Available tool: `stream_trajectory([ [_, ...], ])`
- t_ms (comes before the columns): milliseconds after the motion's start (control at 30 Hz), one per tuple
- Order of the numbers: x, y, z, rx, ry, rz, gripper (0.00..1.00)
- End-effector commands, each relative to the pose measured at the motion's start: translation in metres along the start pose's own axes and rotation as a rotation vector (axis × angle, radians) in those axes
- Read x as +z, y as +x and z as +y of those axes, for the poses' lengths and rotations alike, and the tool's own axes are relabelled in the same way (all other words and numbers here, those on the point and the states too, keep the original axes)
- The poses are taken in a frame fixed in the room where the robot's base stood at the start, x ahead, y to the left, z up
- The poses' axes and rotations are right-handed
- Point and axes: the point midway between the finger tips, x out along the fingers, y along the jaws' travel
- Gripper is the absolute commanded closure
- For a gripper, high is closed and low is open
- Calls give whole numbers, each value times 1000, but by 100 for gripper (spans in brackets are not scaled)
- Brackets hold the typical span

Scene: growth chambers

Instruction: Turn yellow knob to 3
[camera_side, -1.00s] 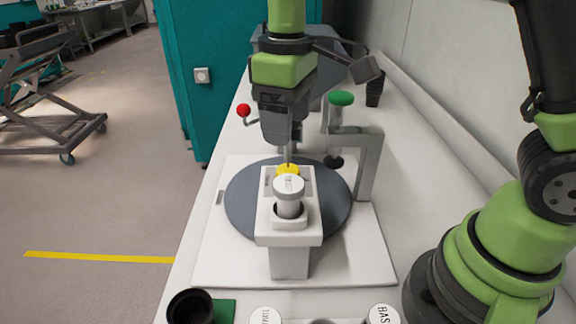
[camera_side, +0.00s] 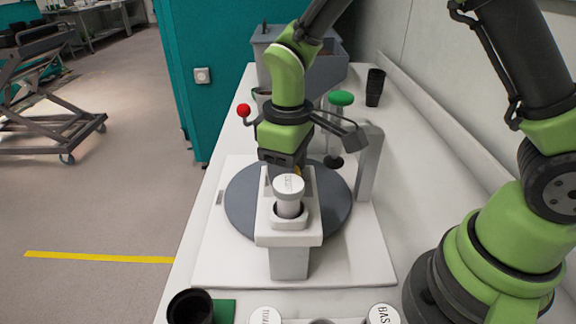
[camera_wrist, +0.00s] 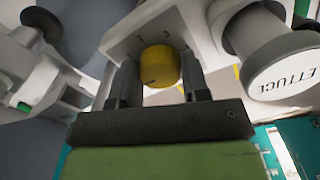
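The yellow knob (camera_wrist: 160,68) sits on the face of a white housing (camera_wrist: 205,28) in the wrist view. It carries a short dark mark near its lower edge. Small dial marks show on the face around it, too small to read. My gripper (camera_wrist: 160,75) has one finger on each side of the knob, very close to its edges; I cannot tell whether they touch it. In the side view, my gripper (camera_side: 284,165) is down behind the white housing (camera_side: 289,240), and only a sliver of the yellow knob (camera_side: 297,171) shows.
A white-capped container labelled LETTUCE (camera_wrist: 285,68) stands beside the knob; it also shows in the side view (camera_side: 289,190). A grey disc (camera_side: 240,200) lies around the housing's base. A green-topped post (camera_side: 341,98) and white bracket (camera_side: 368,165) stand to the right, a red ball (camera_side: 243,110) to the left.

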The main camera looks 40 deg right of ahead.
Motion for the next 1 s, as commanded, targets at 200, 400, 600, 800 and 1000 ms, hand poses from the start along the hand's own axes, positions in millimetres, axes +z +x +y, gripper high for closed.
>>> stream_trajectory([
  [200,0,0,0,0,1,0,82],
  [400,0,0,0,0,29,0,82],
  [600,0,0,0,0,125,0,82],
  [800,0,0,0,0,289,0,82],
  [1000,0,-1,0,0,479,0,82],
])
